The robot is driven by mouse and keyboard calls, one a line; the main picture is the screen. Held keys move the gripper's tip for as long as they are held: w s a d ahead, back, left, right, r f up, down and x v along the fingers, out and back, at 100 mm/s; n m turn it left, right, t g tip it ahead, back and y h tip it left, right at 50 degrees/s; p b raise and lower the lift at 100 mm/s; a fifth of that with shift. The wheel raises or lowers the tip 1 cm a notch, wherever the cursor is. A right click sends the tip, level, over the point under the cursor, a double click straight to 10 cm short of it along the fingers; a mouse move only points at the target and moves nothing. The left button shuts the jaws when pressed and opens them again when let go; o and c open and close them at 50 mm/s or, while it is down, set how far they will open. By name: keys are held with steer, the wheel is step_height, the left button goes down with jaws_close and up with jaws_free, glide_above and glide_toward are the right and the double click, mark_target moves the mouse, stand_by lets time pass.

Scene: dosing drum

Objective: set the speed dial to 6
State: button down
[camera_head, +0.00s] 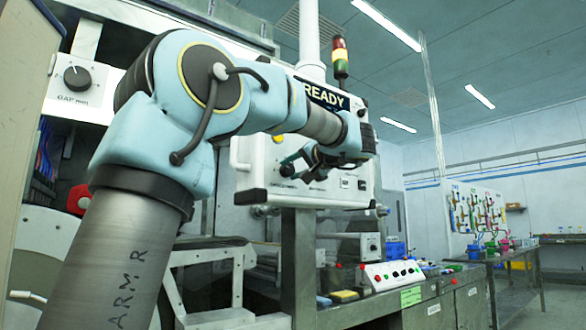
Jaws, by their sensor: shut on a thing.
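My gripper (298,166) is at the front of a white control panel (258,158) under the READY sign. Its fingers are shut on a small black knob (287,171) on that panel, which I take as the speed dial. The fingers partly cover the knob. Its pointer and scale cannot be made out, and the lettering below it is too small to read.
A larger dial marked GAP mm (77,78) is on a panel at the upper left. A yellow button (278,139) sits above the gripped knob. A sloped button box (393,275) stands on the bench below. A signal light (340,58) rises above the panel.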

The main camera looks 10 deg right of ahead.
steer(key=m+p, duration=0.1)
steer(key=m, duration=0.2)
steer(key=shift+d+m, duration=0.1)
steer(key=shift+m, duration=0.2)
steer(key=m+p, duration=0.1)
steer(key=m, duration=0.2)
steer(key=shift+r+g+p, duration=0.1)
steer(key=shift+g+p, duration=0.2)
steer(key=shift+p, duration=0.1)
steer(key=m+y+p, duration=0.1)
steer(key=m+p, duration=0.1)
steer(key=m, duration=0.2)
steer(key=m+p, duration=0.2)
steer(key=m, duration=0.1)
steer(key=shift+p, duration=0.3)
steer(key=m+p, duration=0.3)
steer(key=shift+r+m+y, duration=0.1)
steer(key=shift+m+y, duration=0.2)
steer(key=shift+m, duration=0.1)
steer(key=m+p, duration=0.7)
steer(key=shift+p, duration=0.3)
steer(key=shift+f+m+y+p, duration=0.15)
steer(key=shift+m+p, duration=0.4)
steer(key=shift+m, duration=0.1)
steer(key=shift+f+m+y+p, duration=0.1)
steer(key=shift+m+y+p, duration=0.05)
steer(key=shift+m+p, duration=0.45)
steer(key=shift+f, duration=0.1)
